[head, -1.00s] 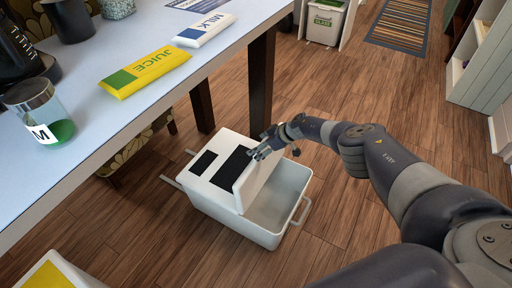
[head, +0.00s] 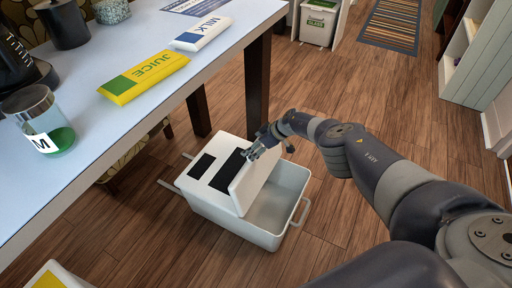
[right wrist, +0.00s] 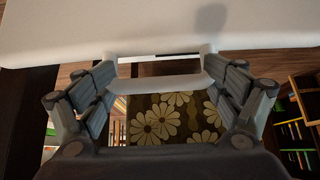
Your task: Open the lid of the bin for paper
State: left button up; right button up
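A pale grey-white bin (head: 233,228) stands on the wooden floor right of the table. Its lid (head: 255,185) is raised and tilted steeply up, and the front part of the bin is uncovered, looking empty. No label naming its contents is readable. My right gripper (head: 262,142) is at the lid's upper edge. In the right wrist view its fingers (right wrist: 163,95) are spread wide, with a white handle-like bar (right wrist: 160,84) of the lid (right wrist: 160,25) between them; whether they touch it is unclear. My left gripper is out of view.
The table (head: 85,128) holds a yellow juice pack (head: 145,77), a milk pack (head: 203,33) and a glass jar (head: 40,120). A glass bin (head: 318,22) stands at the back. A bin with yellow (head: 50,278) is at lower left. Floor right of the open bin is clear.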

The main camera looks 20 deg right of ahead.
jog(key=shift+r, duration=0.15)
jog(key=shift+s+d, duration=0.1)
jog(key=shift+f, duration=0.2)
jog(key=shift+v, duration=1.6)
jog(key=v, duration=0.9)
